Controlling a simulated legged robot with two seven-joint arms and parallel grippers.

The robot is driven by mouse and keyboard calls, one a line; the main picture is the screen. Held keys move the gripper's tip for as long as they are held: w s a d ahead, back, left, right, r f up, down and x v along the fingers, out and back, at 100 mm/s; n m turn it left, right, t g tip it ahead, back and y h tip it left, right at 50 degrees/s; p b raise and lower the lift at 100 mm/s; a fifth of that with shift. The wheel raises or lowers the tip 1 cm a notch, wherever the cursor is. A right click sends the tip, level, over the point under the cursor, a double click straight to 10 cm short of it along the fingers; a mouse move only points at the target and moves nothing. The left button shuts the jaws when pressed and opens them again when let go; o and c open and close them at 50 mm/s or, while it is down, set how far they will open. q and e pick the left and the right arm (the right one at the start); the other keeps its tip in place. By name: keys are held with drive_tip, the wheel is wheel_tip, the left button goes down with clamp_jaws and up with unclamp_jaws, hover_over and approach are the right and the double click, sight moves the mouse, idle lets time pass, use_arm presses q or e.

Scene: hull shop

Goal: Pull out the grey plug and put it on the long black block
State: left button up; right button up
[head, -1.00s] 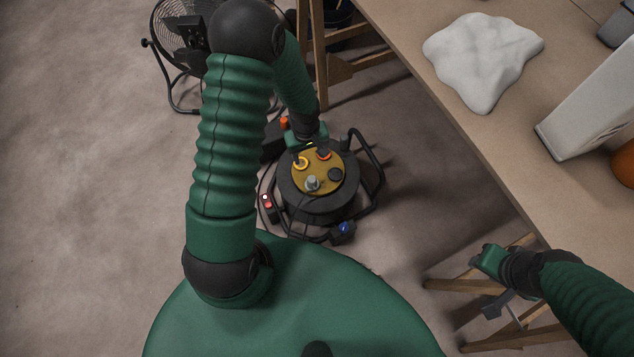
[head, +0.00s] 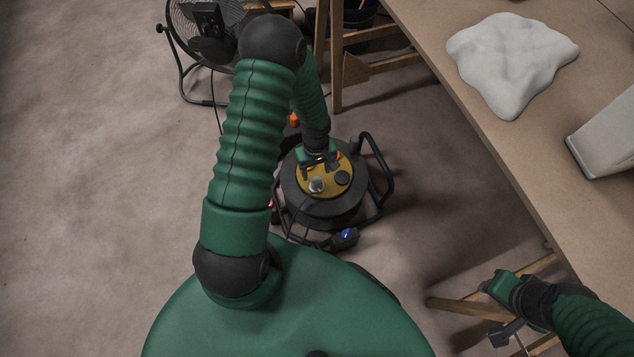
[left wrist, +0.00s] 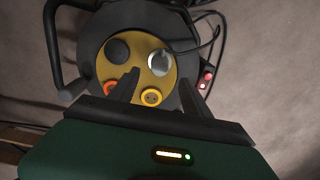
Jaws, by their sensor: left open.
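The grey plug (head: 317,185) sits in the yellow top plate of a black cable reel (head: 323,207) on the floor. In the left wrist view, the plug (left wrist: 160,64) is a round grey shape with a dark cable, just beyond my fingertips. My left gripper (head: 319,165) is open over the plate, its fingers apart and nothing held. A dark block (left wrist: 206,80) with a red light lies beside the reel; I cannot tell whether it is the long black block. My right gripper (head: 490,287) is beside the table's edge; its fingers are unclear.
The reel has a tubular black frame. A blue connector (head: 346,236) lies at its front. A fan (head: 208,30) stands behind left. Floor at left is clear.

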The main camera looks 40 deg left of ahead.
use_arm(q)
drive_tip(key=f+b, duration=0.2)
drive_tip(key=f, duration=0.1)
drive_tip(key=f+b, duration=0.1)
drive_tip(key=shift+d+f+b, duration=0.2)
drive_tip(key=shift+d+b, duration=0.1)
drive_tip(key=shift+b, duration=0.1)
drive_tip(key=shift+a+f+b, duration=0.2)
drive_tip(key=shift+f+b, duration=0.05)
drive_tip(key=shift+f, duration=0.35)
drive_tip(key=shift+a+f+b, duration=0.15)
drive_tip(key=shift+f+b, duration=0.1)
drive_tip(key=shift+f, duration=0.75)
drive_tip(key=shift+d+f+b, duration=0.1)
drive_tip(key=shift+d+b, duration=0.15)
drive_tip(key=shift+b, duration=0.05)
drive_tip(key=shift+a, duration=0.15)
drive_tip(key=shift+p, duration=0.3)
drive_tip(key=shift+p, duration=0.3)
